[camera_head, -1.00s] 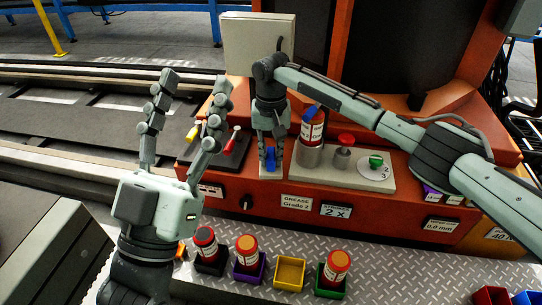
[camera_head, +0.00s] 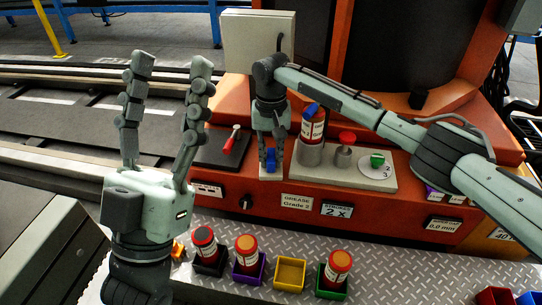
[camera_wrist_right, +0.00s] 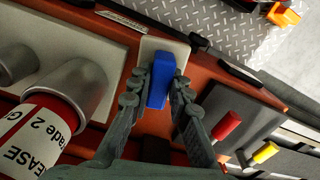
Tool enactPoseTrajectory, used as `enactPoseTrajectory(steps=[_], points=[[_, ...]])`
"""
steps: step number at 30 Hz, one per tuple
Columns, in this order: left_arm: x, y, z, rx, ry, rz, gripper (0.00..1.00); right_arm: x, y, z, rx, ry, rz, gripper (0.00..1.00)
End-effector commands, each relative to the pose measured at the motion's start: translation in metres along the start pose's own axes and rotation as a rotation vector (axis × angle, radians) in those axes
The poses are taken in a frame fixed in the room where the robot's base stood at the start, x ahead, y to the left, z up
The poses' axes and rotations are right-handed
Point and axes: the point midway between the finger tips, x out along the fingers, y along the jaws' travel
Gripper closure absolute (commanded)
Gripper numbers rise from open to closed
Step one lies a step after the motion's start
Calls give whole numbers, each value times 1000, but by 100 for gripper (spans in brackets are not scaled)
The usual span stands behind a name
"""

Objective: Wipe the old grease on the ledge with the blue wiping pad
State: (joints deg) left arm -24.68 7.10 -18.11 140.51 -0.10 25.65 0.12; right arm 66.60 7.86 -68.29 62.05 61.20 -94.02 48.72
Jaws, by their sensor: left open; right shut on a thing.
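The blue wiping pad (camera_head: 270,160) is between the fingers of my right gripper (camera_head: 271,167), just above or on a small pale plate on the orange machine's ledge (camera_head: 240,172). In the right wrist view the pad (camera_wrist_right: 161,82) is gripped between both fingertips, over the pale plate (camera_wrist_right: 172,47). I cannot tell whether the pad touches the plate. No grease shows clearly; the pad and fingers cover part of the plate. My left gripper (camera_head: 171,66) is open and empty, its fingers pointing up, left of the machine and away from the pad.
A red cartridge (camera_head: 313,126) stands in a metal holder right of the pad, beside a red knob (camera_head: 346,138) and a green knob (camera_head: 377,160). A dark panel with a red lever (camera_head: 231,139) is to the left. Bobbin-like cartridges in coloured trays, with one empty yellow tray (camera_head: 290,274), line the front.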

Motion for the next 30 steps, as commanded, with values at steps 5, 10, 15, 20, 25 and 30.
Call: enactPoseTrajectory(steps=[5, 10, 15, 20, 25, 30], points=[[0, 0, 0, 0, 0, 0, 48, 2, 0, 0, 0, -1, 0, 100], [0, 0, 0, 0, -1, 0, 48, 5, 0, 0, 0, -1, -1, 100], [1, 0, 0, 0, -1, 0, 48, 8, 0, 0, 0, -1, -1, 100], [1, 0, 0, 0, -1, 0, 48, 12, 0, 0, 0, 0, -1, 100], [1, 0, -1, 0, -1, 0, 48, 15, 0, 0, 0, 0, -1, 100], [1, 0, -1, 0, -1, 0, 48, 18, 0, 0, 0, 0, 0, 100]])
